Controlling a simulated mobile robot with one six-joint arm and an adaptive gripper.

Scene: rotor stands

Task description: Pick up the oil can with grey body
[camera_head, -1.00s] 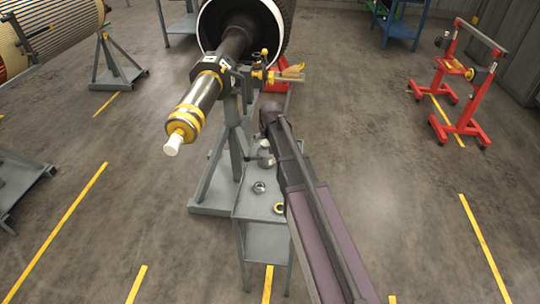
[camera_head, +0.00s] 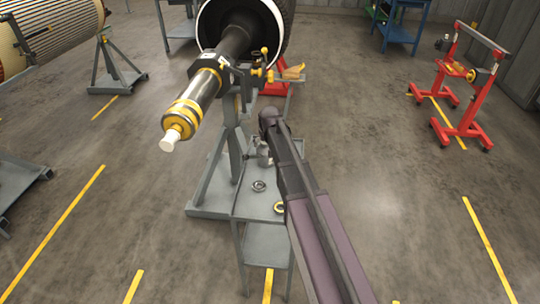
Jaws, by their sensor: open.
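A small grey object that looks like the grey-bodied oil can (camera_head: 264,157) stands on the far part of a small grey table (camera_head: 252,206). It is just left of my arm, which crosses the picture from the lower right and covers part of the table. The can is small here, and its details are hard to make out. My gripper is hidden behind or below the end of my arm, so its distance from the can does not show.
A dark metal ring (camera_head: 259,186) and a yellowish ring (camera_head: 279,207) lie on the table. A grey stand (camera_head: 215,185) carrying a large rotor shaft (camera_head: 205,88) rises behind and left. A red stand (camera_head: 462,100) is at the right.

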